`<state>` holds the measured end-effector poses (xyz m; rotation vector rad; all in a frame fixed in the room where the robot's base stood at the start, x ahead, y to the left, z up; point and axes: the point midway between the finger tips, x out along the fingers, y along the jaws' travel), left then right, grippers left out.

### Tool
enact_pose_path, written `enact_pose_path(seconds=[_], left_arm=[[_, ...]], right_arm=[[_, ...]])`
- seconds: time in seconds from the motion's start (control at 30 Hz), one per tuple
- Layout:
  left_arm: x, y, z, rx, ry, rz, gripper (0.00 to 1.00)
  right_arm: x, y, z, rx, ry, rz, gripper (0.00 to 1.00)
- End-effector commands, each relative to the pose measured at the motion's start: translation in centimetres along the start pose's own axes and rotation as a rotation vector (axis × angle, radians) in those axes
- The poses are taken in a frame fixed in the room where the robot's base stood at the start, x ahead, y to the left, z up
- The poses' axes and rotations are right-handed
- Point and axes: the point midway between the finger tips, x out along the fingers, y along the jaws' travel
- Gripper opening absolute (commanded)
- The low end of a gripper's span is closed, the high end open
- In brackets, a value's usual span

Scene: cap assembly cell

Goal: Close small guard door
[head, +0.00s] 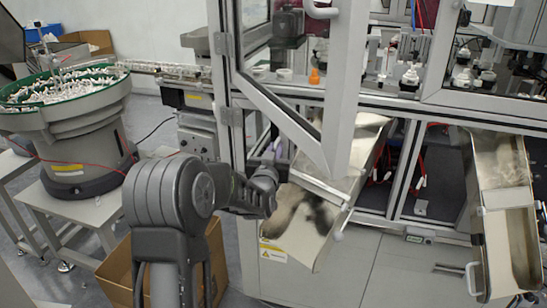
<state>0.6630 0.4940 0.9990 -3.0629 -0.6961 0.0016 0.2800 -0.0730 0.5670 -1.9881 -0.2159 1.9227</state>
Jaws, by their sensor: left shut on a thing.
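The small guard door (345,90) is a grey-framed door with a clear pane, hinged on the cell's left post. It stands open, swung out toward me, with its slanting lower rail and free edge in front of the cell. A white handle (322,11) is near its top. My left gripper (272,160) is below the door's lower rail, beside the metal chute. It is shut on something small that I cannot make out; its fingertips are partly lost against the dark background. It is well below the handle. My right gripper is not in view.
A shiny metal chute (300,225) sticks out under the door, and a second chute (508,235) is at the right. A bowl feeder (70,125) stands at the left. A cardboard box (115,275) is on the floor by my left arm. Bottles stand inside the cell.

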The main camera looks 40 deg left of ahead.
Motion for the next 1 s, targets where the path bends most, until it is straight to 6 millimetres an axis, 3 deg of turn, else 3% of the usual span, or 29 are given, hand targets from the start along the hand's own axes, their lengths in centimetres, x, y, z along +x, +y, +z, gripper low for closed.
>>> enact_pose_path(seconds=[0.27, 0.3, 0.53, 0.83, 1.0], left_arm=[[0.3, -0.1, -0.7, -0.003, 0.013, -0.003, 0.0], [0.3, -0.1, -0.7, -0.003, 0.013, -0.003, 0.13], [0.3, 0.0, -0.5, -0.002, 0.008, -0.001, 0.32], [0.1, 0.1, -0.2, -0.001, 0.002, 0.0, 0.33], [-1.2, 0.0, -0.1, -0.003, 0.003, -0.001, 0.33]], right_arm=[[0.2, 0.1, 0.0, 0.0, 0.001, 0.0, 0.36], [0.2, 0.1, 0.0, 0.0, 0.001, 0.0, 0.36], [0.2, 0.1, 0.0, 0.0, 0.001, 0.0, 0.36], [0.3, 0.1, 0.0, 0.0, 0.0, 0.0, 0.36], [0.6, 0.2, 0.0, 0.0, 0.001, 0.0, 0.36]])
